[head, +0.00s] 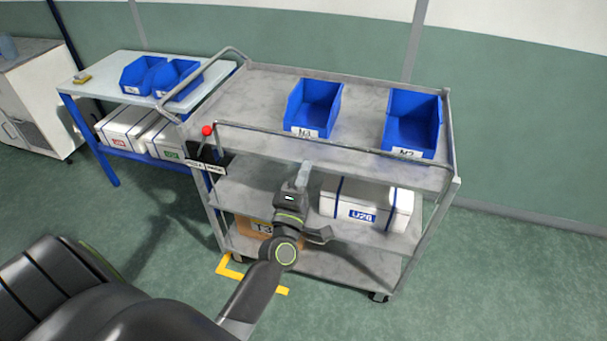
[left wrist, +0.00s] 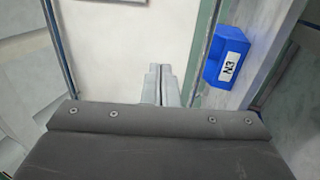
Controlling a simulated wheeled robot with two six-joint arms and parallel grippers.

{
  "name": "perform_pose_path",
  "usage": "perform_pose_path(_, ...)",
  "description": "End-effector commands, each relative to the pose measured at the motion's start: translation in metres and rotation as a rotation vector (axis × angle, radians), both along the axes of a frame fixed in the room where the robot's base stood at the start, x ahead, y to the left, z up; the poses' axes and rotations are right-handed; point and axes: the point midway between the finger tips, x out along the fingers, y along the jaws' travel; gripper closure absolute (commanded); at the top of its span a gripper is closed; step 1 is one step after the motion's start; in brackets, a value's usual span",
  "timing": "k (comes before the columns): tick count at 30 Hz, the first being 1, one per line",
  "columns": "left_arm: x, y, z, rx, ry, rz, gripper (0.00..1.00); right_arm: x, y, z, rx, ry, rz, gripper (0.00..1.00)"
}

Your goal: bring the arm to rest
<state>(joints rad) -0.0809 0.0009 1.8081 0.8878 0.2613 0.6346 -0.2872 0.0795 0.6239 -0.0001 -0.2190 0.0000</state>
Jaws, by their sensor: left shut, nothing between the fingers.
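My left arm comes in from the lower left of the head view. Its gripper (head: 304,172) is shut and empty, in front of the grey cart (head: 255,135), near the front edge of its top shelf. I cannot tell whether it touches the cart. In the left wrist view the two fingers (left wrist: 160,84) lie together with nothing between them. My right gripper is in neither view.
Two blue bins, one on the left (head: 311,108) and one on the right (head: 412,122), stand on the cart top. A white box (head: 366,203) sits on the middle shelf. A blue-legged table (head: 110,75) with blue bins stands behind left. Green floor is open at right.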

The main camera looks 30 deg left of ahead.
Motion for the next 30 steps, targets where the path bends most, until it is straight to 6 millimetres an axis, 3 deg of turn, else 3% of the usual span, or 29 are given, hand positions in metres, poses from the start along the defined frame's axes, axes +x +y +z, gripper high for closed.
perform_pose_path(4, -0.007, -0.002, 0.001, 0.0, 0.0, 0.0, 1.0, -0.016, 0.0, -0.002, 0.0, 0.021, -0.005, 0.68)
perform_pose_path(9, -0.007, -0.002, 0.0, 0.004, 0.005, 0.0, 1.0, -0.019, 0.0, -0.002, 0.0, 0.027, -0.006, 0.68)
perform_pose_path(11, -0.006, -0.002, -0.009, 0.022, 0.028, 0.0, 1.0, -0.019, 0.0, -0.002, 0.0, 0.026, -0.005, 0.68)
perform_pose_path(13, -0.005, -0.004, -0.031, 0.068, 0.087, -0.001, 1.0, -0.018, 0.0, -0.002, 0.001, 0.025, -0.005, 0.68)
perform_pose_path(17, -0.008, -0.007, -0.109, 0.232, 0.291, -0.019, 1.0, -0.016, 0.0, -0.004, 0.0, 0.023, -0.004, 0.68)
perform_pose_path(20, -0.023, -0.009, -0.185, 0.393, 0.486, -0.057, 1.0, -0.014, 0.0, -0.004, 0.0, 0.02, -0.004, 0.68)
perform_pose_path(24, -0.064, -0.009, -0.285, 0.608, 0.744, -0.143, 1.0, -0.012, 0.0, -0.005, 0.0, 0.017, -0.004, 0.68)
perform_pose_path(26, -0.088, -0.008, -0.325, 0.695, 0.85, -0.191, 1.0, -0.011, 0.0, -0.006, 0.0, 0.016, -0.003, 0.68)
perform_pose_path(30, -0.157, -0.003, -0.408, 0.885, 1.082, -0.33, 1.0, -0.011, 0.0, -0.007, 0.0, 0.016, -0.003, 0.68)
